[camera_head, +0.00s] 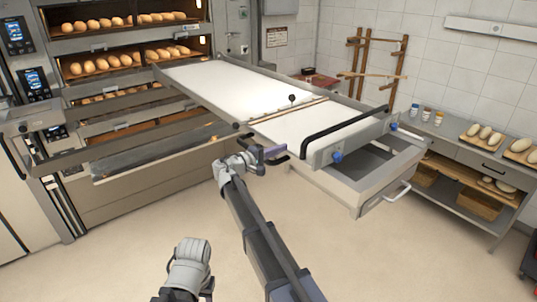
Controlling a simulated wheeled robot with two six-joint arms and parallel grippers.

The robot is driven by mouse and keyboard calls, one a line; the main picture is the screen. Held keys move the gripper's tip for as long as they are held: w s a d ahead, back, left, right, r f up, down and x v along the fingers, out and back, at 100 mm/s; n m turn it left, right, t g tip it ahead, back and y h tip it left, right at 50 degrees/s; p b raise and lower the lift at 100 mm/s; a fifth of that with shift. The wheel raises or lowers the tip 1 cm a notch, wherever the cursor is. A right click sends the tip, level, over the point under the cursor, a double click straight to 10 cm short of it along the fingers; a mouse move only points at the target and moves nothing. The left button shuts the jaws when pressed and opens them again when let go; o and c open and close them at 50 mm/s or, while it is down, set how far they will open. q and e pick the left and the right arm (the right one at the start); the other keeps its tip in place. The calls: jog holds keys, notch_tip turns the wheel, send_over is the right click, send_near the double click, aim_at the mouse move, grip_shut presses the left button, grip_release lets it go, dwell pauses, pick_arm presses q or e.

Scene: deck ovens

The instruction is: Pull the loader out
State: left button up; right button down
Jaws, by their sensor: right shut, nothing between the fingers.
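The loader (222,85) is a long white belt in a metal frame. Its far end is at the oven mouth and its near end stands out over the floor. A black bar handle (345,124) runs across its near end, with blue knobs beside it. My right gripper (276,154) is shut and empty, left of the loader's near end and apart from the black handle. My left arm (190,262) shows at the bottom, well short of the loader; its fingers cannot be made out.
The deck oven (130,185) at the left holds rows of loaves. A lower frame with a pale handle (397,191) sits under the loader's near end. A side table (455,148) with jars and loaves stands at the right. The floor in front is clear.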

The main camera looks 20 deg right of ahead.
aim_at(292, 152)
jog(key=shift+s+d, duration=1.45)
jog(key=shift+d, duration=0.15)
jog(key=shift+s, duration=0.1)
